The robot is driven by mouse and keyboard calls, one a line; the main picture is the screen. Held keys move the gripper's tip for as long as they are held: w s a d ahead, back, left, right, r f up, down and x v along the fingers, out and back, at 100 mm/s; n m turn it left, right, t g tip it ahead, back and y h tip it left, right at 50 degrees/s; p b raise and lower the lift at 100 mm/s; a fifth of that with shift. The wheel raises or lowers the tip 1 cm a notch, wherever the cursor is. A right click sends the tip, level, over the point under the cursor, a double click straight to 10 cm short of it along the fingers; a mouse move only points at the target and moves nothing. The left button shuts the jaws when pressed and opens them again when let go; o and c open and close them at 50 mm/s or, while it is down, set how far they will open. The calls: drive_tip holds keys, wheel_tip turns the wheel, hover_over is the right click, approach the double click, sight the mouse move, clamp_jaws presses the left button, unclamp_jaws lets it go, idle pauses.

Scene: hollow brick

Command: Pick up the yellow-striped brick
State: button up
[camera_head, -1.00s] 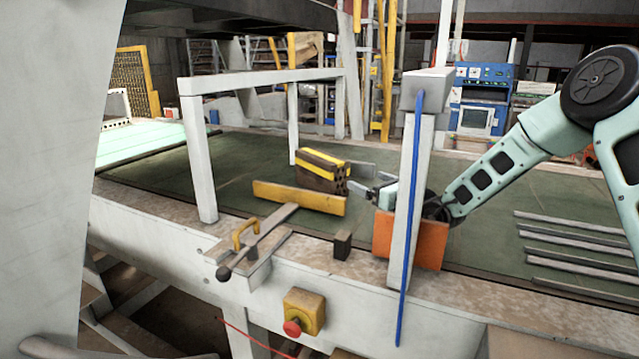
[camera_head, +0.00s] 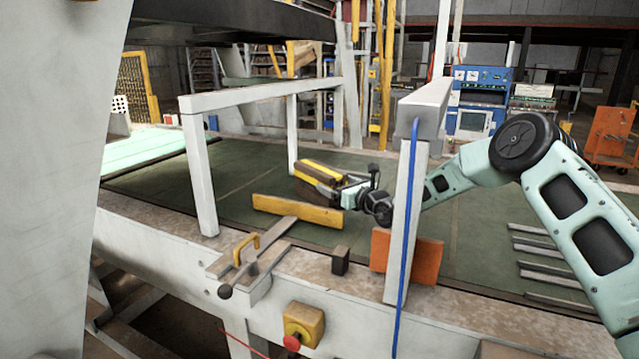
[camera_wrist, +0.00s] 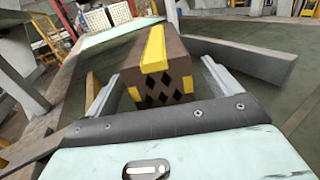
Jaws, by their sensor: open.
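The yellow-striped brick (camera_head: 318,172) is dark brown with yellow bands and lies on the green conveyor belt (camera_head: 240,180). In the wrist view the brick (camera_wrist: 172,62) shows diamond-shaped holes in its near end face. My gripper (camera_wrist: 160,85) is open, with one finger on the left and one on the right of the brick's near end. I cannot tell whether either finger touches it. In the head view my gripper (camera_head: 338,183) is at the brick's right end, and its fingers partly cover the brick.
A yellow bar (camera_head: 297,211) stands on the belt edge in front of the brick. A white frame (camera_head: 200,170) and a white post with a blue strip (camera_head: 407,215) rise nearby. An orange plate (camera_head: 428,262) is behind the post. Grey bars (camera_head: 555,272) lie at right.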

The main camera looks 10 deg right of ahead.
drive_tip(key=p+x, duration=0.2)
drive_tip(key=x, duration=0.2)
drive_tip(key=shift+r, duration=0.1)
drive_tip(key=shift+w+a+p, duration=0.25)
drive_tip(key=shift+w+p, duration=0.1)
drive_tip(key=shift+w, duration=0.1)
drive_tip(key=c, duration=1.5)
drive_tip(key=shift+r, duration=0.15)
drive_tip(key=c, duration=0.4)
drive_tip(key=shift+r, duration=0.15)
